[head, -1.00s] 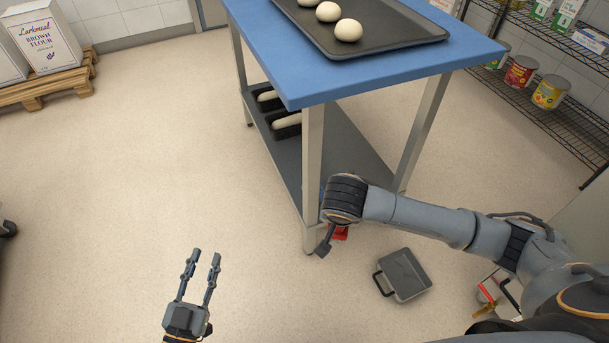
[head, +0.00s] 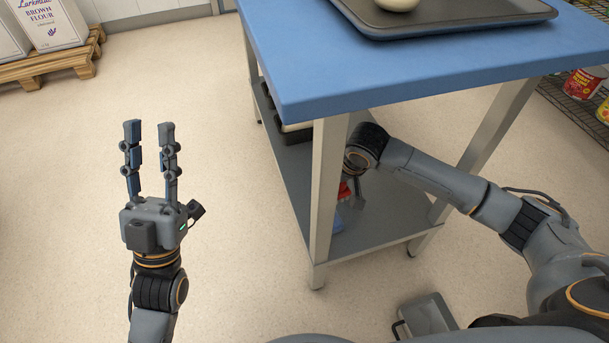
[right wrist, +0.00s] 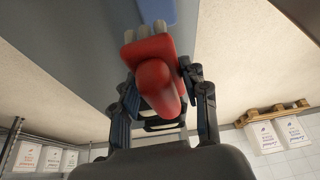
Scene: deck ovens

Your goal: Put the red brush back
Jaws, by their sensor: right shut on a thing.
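The red brush (right wrist: 155,75) is held between the two fingers of my right gripper (right wrist: 160,95) in the right wrist view, with its red handle toward the camera and pale bristles at its far end. My left gripper (head: 150,130) is open and empty over the floor.
The blue table top (head: 310,65) bears a dark tray (head: 470,22) and overhangs my right arm. A table leg (head: 327,190) stands close to my right gripper. A grey case (head: 428,315) lies on the floor.

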